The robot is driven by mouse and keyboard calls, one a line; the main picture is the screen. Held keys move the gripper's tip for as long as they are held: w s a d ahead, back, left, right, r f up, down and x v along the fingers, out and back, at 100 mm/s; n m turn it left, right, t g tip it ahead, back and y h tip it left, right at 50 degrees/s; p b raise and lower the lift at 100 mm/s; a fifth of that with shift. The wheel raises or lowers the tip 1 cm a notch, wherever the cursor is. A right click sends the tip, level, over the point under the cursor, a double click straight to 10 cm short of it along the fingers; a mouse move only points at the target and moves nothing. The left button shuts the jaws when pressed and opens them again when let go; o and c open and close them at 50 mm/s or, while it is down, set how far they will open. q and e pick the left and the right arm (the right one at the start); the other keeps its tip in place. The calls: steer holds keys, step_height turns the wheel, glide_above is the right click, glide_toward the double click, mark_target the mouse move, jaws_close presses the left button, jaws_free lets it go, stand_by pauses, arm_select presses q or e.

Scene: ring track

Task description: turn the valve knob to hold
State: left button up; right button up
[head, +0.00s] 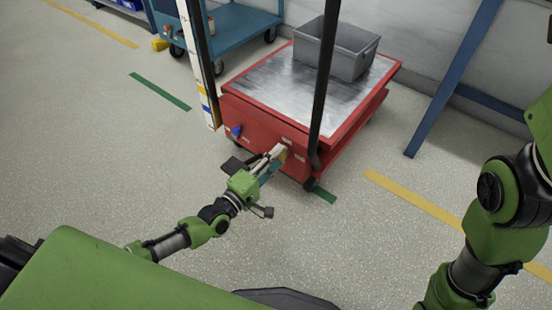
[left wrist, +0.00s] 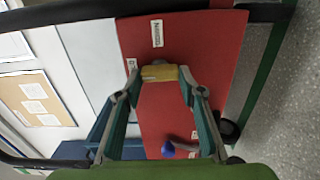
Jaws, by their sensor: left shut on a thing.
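A yellow knob (left wrist: 158,72) sits on the red front panel (left wrist: 165,110) of a lift cart. My left gripper (left wrist: 158,76) is shut on this knob, with one fingertip on each side of it. In the head view my left gripper (head: 278,157) reaches the cart's front panel (head: 255,130) and mostly hides the knob. White labels (left wrist: 157,33) stand around the knob; their print is too small to read. A blue knob (head: 236,131) is on the same panel, apart from my gripper; it also shows in the left wrist view (left wrist: 168,149). My right gripper is out of the picture.
The cart has a metal top (head: 300,90) with a grey bin (head: 337,48) on it, and dark upright posts (head: 324,80) at its front. A blue trolley (head: 240,30) stands behind. A blue slanted beam (head: 450,85) is at the right. The floor in front is clear.

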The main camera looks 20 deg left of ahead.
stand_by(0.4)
arm_select(q)
steer(key=o, duration=1.1)
steer(key=v, duration=1.2)
